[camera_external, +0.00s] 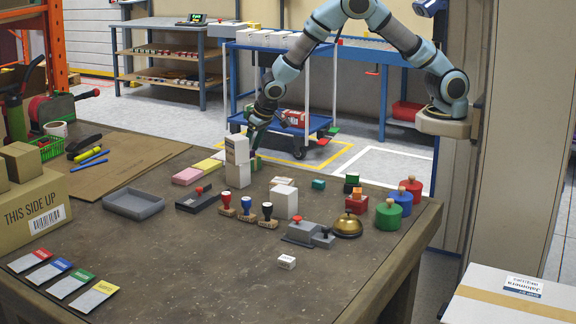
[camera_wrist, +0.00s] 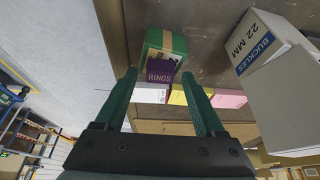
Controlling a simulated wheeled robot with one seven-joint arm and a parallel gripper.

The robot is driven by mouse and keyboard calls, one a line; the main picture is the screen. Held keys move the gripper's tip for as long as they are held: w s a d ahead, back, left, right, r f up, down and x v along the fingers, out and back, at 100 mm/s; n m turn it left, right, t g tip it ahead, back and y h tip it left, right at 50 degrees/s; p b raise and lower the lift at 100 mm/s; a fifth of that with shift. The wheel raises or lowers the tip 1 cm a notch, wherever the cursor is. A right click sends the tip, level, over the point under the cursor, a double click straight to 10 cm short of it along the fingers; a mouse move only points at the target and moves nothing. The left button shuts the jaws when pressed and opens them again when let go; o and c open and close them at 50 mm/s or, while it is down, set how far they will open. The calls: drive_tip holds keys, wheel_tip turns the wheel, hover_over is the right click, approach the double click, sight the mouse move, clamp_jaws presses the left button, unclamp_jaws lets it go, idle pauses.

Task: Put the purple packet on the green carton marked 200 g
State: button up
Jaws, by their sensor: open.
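A green carton (camera_wrist: 180,42) with a tan tape stripe stands ahead of my fingertips in the wrist view. A purple patch lettered RINGS (camera_wrist: 160,76) shows at its near side, between the fingertips; I cannot tell whether it is a packet or a label. No 200 g marking is readable. My gripper (camera_wrist: 159,73) is open, with one green finger on each side of the purple patch; contact is unclear. In the external view my gripper (camera_external: 254,139) points down behind the white stacked boxes, above a partly hidden green item (camera_external: 256,163).
White stacked boxes (camera_external: 237,160) stand close beside my gripper; the upper one reads 22 MM BUCKLES (camera_wrist: 262,42) in the wrist view. Pink and yellow pads (camera_external: 188,175), stamps (camera_external: 246,208), a brass bell (camera_external: 347,225) and a grey tray (camera_external: 133,203) are nearby. The table's front middle is mostly clear.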

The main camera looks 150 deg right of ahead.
drive_tip(key=b+v, duration=0.2)
drive_tip(key=v, duration=1)
drive_tip(key=shift+a, duration=0.1)
drive_tip(key=w+a+n+t+y, duration=0.1)
drive_tip(key=w+a+n, duration=0.3)
drive_tip(key=a, duration=0.9)
drive_tip(key=w+a+n+t+y, duration=0.1)
drive_tip(key=w+a+n, duration=0.25)
drive_tip(key=a, duration=0.95)
drive_tip(key=s+a+f+n+y, duration=0.1)
drive_tip(key=s+a+n, duration=0.2)
drive_tip(key=a, duration=0.7)
drive_tip(key=s+a+f+n+y, duration=0.1)
drive_tip(key=s+a+n, duration=0.3)
drive_tip(key=a, duration=0.6)
drive_tip(key=shift+s+n, duration=0.3)
drive_tip(key=shift+n, duration=0.95)
